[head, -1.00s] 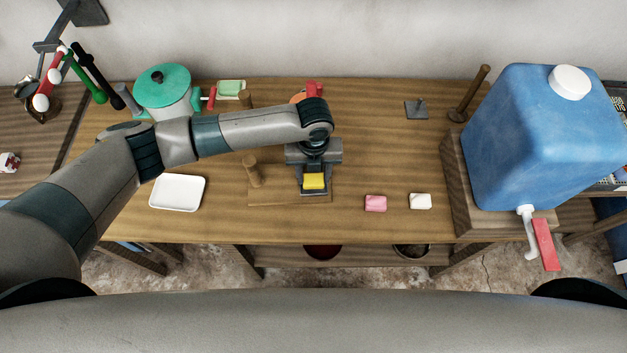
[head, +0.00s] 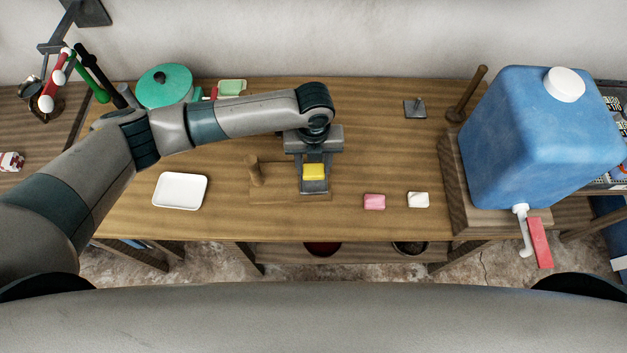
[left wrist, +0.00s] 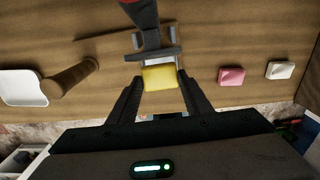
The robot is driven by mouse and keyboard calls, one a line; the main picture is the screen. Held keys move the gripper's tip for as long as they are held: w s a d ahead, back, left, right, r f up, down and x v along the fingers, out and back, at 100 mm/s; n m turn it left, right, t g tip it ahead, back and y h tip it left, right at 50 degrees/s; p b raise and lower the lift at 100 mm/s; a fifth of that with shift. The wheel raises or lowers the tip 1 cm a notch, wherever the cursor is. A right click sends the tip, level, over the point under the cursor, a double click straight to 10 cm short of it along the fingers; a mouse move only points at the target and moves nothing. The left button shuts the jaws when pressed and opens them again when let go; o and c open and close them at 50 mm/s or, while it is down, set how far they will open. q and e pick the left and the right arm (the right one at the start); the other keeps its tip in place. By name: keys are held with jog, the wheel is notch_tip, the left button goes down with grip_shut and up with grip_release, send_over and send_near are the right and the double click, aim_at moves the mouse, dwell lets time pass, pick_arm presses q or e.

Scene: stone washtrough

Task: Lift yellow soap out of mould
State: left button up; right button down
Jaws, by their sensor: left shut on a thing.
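The yellow soap (head: 314,172) is a small block between the fingertips of my left gripper (head: 314,165). In the left wrist view both dark fingers (left wrist: 158,84) are shut on the sides of the soap (left wrist: 159,77). The grey metal mould (left wrist: 152,52) lies just beyond the soap and is partly hidden by it. The soap looks raised clear of the mould, though the exact gap cannot be told. In the head view my gripper and wrist cover most of the mould. My right gripper is not in view.
The mould's wooden board (head: 270,195) carries an upright peg (head: 255,170). A white tray (head: 180,191) lies to the left. A pink soap (head: 374,202) and a white soap (head: 418,200) lie to the right. A blue water container (head: 535,140) stands far right. The tabletop between is free.

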pick_arm(q)
jog(key=shift+r, duration=1.15)
jog(key=shift+a, duration=0.1)
